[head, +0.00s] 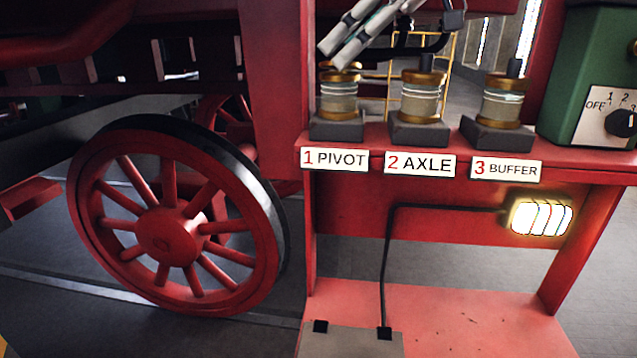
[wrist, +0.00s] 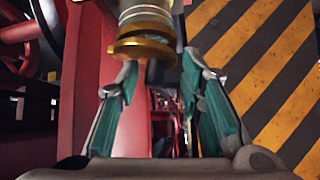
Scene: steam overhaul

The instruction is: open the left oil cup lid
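The left oil cup (head: 339,100), a glass cup with brass bands, stands on a dark block above the "1 PIVOT" label. Its brass lid (head: 340,77) appears closed, but its top is partly hidden by my gripper (head: 333,54), which is just above it. In the wrist view a glass and brass cup (wrist: 146,14) hangs upside down at the top. Its brass lid (wrist: 143,49) and a dark knob (wrist: 155,71) lie by the tips of my gripper (wrist: 160,72). The teal-padded fingers are apart, around the knob. I cannot tell whether either pad touches it.
The axle cup (head: 420,98) and buffer cup (head: 501,101) stand to the right on the same red shelf (head: 456,152). A green box with a dial (head: 620,123) is at the far right. A lit lamp (head: 540,217) is below. A striped panel (wrist: 265,75) fills the wrist view's right.

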